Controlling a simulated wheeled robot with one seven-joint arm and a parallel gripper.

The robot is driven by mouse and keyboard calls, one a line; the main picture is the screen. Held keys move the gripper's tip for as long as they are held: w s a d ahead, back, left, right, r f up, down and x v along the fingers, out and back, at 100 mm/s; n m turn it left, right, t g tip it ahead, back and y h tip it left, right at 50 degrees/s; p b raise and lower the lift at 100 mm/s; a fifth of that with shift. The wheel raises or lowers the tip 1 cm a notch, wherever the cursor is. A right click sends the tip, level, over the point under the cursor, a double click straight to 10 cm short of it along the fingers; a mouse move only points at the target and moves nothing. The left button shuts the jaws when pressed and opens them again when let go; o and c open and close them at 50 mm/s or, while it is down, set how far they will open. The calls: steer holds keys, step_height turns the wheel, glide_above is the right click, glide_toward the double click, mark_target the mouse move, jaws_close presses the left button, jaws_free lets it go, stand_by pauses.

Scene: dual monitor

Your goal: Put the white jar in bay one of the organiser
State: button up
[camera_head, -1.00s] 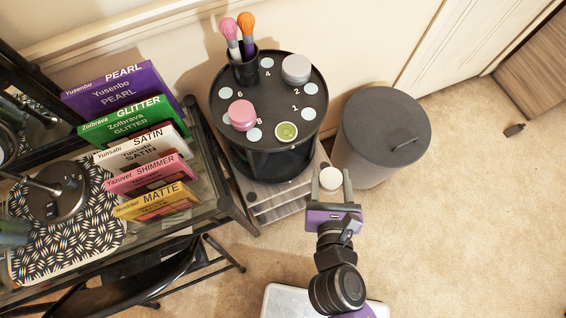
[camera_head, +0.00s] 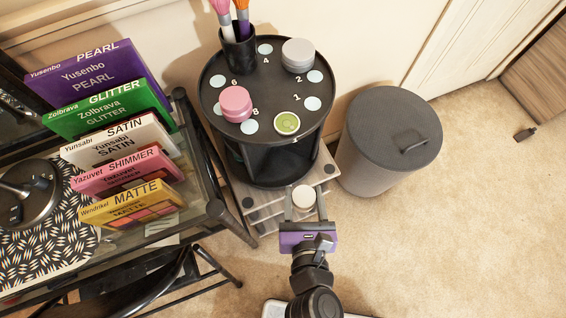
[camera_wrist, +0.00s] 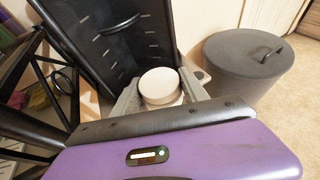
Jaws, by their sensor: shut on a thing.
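The white jar (camera_head: 303,197) is held between the fingers of my gripper (camera_head: 304,193), in front of and below the organiser's top. It also shows in the wrist view (camera_wrist: 160,86), upright between the fingertips. The organiser (camera_head: 214,102) is a round black turntable with white discs and numbers around its top. The bay one disc (camera_head: 312,103) is bare, on the right side beside the number 1. The bay two disc (camera_head: 315,76) is bare just behind it. In the wrist view the organiser's dark side (camera_wrist: 110,40) stands behind the jar.
On the organiser stand a pink jar (camera_head: 236,103), a green-lidded jar (camera_head: 287,123) next to bay one, a grey jar (camera_head: 298,55) and a brush cup (camera_head: 239,50). A lidded grey bin (camera_head: 388,140) stands close at right. A table with palette boxes (camera_head: 120,150) is at left.

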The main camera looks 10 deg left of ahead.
steer(key=b, duration=0.1)
glide_above(283, 169)
steer(key=shift+s+d+f+b, duration=0.15)
steer(key=shift+f+b, duration=0.3)
steer(key=shift+f, duration=0.4)
step_height(283, 169, down, 5)
steer(key=b, duration=0.2)
steer(key=shift+f+b, duration=0.2)
steer(key=shift+b, duration=0.1)
steer(key=shift+f, duration=0.1)
steer(key=o, duration=1.1)
